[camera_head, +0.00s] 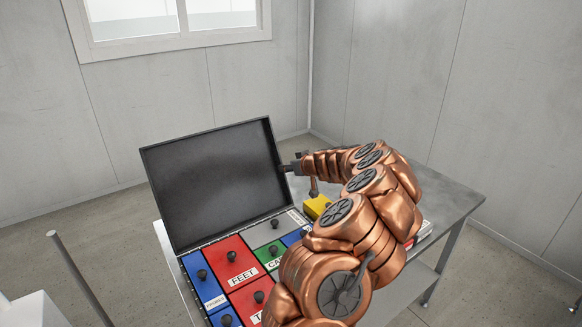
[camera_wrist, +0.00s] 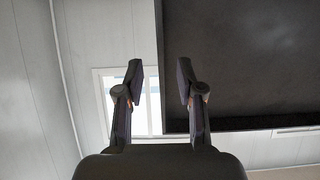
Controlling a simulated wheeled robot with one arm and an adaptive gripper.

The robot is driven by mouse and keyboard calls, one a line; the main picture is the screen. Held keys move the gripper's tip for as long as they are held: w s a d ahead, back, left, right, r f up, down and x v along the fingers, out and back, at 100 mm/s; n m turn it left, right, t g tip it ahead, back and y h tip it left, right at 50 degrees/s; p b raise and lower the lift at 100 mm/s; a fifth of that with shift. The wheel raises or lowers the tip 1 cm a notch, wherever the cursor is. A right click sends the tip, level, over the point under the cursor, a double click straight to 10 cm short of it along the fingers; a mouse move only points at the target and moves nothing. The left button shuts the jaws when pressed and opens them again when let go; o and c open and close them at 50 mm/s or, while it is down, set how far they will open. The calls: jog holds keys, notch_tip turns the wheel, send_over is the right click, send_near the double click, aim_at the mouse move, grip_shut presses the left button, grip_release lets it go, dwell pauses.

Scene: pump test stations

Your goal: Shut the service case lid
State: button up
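The service case (camera_head: 182,253) stands on a metal table with its dark lid (camera_head: 215,185) raised and leaning back. The lid's inner face shows toward me. My gripper (camera_head: 288,167) is at the lid's right edge in the head view, about halfway up. In the wrist view, my gripper (camera_wrist: 160,68) has its two fingers apart with nothing held between them. The lid (camera_wrist: 245,60) fills the upper right there, behind the right finger, and its edge runs between the two fingers. I cannot tell whether the fingers touch it.
The case holds coloured compartment covers with black knobs, such as a red one (camera_head: 232,262). A yellow object (camera_head: 317,207) sits right of the case, partly behind my arm. The metal table (camera_head: 450,195) is bare at the right. A grey post (camera_head: 80,275) stands at left.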

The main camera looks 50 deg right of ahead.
aim_at(281, 177)
jog(key=shift+x, duration=3)
jog(key=shift+w+a, duration=0.1)
jog(key=shift+w, duration=0.1)
jog(key=shift+o, duration=0.4)
jog(key=shift+c, duration=0.8)
jog(key=shift+s+r, duration=0.1)
jog(key=c, duration=0.5)
jog(key=shift+s, duration=0.1)
grip_shut()
